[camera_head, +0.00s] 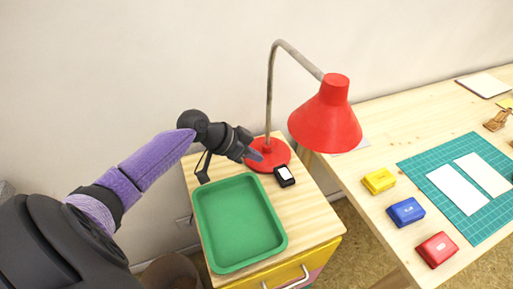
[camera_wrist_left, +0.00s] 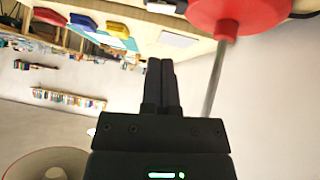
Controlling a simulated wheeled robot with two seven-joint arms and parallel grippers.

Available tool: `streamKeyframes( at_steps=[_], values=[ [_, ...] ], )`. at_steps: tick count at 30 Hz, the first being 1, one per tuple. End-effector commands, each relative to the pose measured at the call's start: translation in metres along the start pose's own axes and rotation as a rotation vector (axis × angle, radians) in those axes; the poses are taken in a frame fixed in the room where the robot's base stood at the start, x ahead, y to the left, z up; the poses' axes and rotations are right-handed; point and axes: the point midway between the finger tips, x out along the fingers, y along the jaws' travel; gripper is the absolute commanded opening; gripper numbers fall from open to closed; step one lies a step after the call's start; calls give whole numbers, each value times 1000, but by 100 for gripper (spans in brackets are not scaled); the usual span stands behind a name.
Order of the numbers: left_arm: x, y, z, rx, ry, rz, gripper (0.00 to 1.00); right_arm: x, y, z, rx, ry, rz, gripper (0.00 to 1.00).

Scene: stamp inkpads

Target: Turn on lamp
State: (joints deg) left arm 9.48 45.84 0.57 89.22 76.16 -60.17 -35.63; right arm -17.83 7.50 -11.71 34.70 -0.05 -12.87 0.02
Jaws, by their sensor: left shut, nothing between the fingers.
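The red lamp (camera_head: 326,117) stands on the small wooden cabinet, with a bent metal stem and a red cone shade. Its round red base (camera_head: 268,156) sits at the back of the cabinet top. In the left wrist view a red round part of the lamp (camera_wrist_left: 236,14) and its grey stem show at the upper right. My left gripper (camera_head: 256,157) is shut and empty, with its tip at the left side of the lamp base; I cannot tell if they touch. In the left wrist view its fingers (camera_wrist_left: 160,80) are together. My right gripper is not in view.
A green tray (camera_head: 238,262) lies on the cabinet in front of the lamp. A small black device (camera_head: 284,176) with a white face lies beside the base. The desk at right holds yellow (camera_head: 379,180), blue (camera_head: 406,211) and red (camera_head: 437,249) inkpads and a green mat (camera_head: 420,160).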

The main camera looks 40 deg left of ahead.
Motion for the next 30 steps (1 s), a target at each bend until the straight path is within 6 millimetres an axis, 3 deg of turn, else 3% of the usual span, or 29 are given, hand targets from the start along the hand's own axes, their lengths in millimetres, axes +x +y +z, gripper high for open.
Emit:
streamKeyframes(
  at_steps=[9, 18, 23, 30],
  values=[
    [-30, 13, -27, 3, 0, 1, 0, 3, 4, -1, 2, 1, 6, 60],
    [-29, 14, -27, -2, 2, 3, 0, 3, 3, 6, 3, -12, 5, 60],
    [-7, 13, -26, -4, 4, 5, 0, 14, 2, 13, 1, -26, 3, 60],
    [48, 14, -25, -4, 3, 5, 0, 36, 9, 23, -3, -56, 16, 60]
  ],
)
